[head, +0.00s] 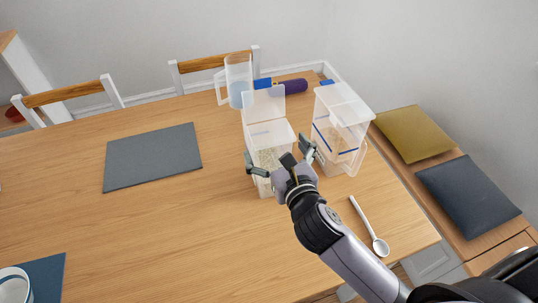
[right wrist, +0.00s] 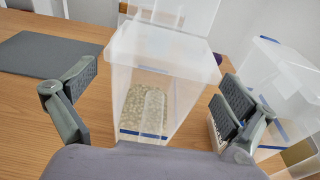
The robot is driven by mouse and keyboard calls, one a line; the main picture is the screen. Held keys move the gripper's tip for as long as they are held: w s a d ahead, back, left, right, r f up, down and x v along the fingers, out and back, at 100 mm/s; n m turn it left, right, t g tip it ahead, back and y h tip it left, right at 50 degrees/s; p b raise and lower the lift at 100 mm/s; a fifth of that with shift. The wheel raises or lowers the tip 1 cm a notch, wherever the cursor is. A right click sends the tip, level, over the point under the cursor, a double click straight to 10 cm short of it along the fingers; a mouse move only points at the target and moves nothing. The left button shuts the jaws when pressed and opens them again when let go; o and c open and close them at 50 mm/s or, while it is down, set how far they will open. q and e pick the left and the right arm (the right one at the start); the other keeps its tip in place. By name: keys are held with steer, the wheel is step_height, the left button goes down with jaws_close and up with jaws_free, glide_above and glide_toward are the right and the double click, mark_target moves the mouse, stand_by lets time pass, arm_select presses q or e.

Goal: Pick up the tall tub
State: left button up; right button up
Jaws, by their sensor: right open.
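A tall clear tub (head: 268,139) with its lid raised stands upright on the table, with pale grainy contents low inside. The tub also shows in the right wrist view (right wrist: 155,85), straight ahead between my fingers. My right gripper (head: 279,157) is open, with one finger on each side of the tub. In the right wrist view my right gripper (right wrist: 157,92) shows a gap between the left finger and the tub; the right finger is close to its wall, and contact there cannot be told. My left gripper is not in view.
A second clear tub (head: 334,107) stands close to the right of the right finger. A clear pitcher (head: 238,84) and a purple bottle (head: 294,87) are behind. A white spoon (head: 371,227) lies in front at right. A grey mat (head: 152,157) lies left, with bare table around it.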

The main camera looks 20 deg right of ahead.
steer(key=shift+w+f, duration=0.1)
steer(key=shift+w, duration=1.15)
steer(key=shift+w+f, duration=0.1)
steer(key=shift+w, duration=0.15)
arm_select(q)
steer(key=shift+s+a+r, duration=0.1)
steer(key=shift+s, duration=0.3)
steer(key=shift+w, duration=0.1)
arm_select(e)
steer(key=shift+c, duration=0.4)
steer(key=c, duration=0.5)
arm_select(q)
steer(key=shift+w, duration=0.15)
arm_select(e)
steer(key=c, duration=1.4)
